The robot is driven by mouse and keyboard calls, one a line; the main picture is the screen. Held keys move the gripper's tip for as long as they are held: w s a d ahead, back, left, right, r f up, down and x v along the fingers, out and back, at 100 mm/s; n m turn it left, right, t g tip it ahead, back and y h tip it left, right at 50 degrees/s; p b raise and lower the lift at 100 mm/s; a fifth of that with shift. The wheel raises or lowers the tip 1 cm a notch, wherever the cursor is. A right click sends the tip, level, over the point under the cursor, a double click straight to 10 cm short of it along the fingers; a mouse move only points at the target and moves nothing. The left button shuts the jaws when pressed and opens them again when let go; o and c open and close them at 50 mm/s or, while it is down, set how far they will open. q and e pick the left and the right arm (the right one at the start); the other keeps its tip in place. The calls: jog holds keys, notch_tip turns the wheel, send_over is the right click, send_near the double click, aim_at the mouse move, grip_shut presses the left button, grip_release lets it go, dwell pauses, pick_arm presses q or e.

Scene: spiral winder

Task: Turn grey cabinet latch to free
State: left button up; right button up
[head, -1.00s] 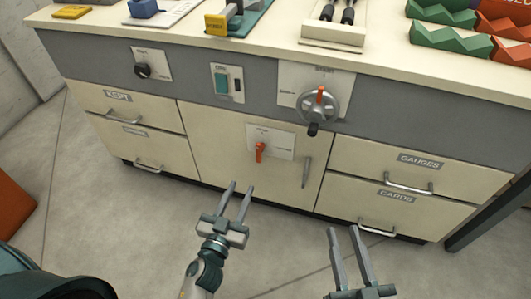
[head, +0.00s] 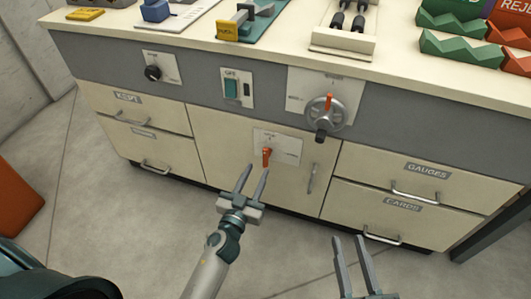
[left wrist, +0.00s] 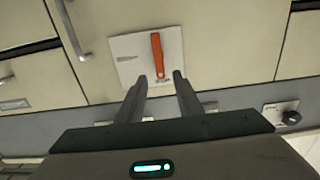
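The cabinet latch is a small red-orange lever (head: 267,156) on a white plate (head: 290,148), set in the middle cream cabinet door (head: 225,140). In the head view its handle hangs downward. In the left wrist view the lever (left wrist: 157,55) lies just beyond and between my fingertips, on its plate (left wrist: 130,58). My left gripper (head: 253,180) is open and empty, just below and slightly left of the lever, pointing at it; I see no contact. My right gripper (head: 352,250) is open and empty, low and to the right, away from the cabinet.
A vertical door handle (head: 312,178) stands right of the latch. Above it a handwheel (head: 325,113) with a dark knob sticks out. Drawers with bar handles (head: 415,195) flank the door. The floor (head: 120,210) in front is clear.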

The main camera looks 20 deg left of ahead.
aim_at(265, 155)
pick_arm(q)
jog(key=w, duration=0.9)
jog(key=shift+d, duration=0.15)
grip_shut()
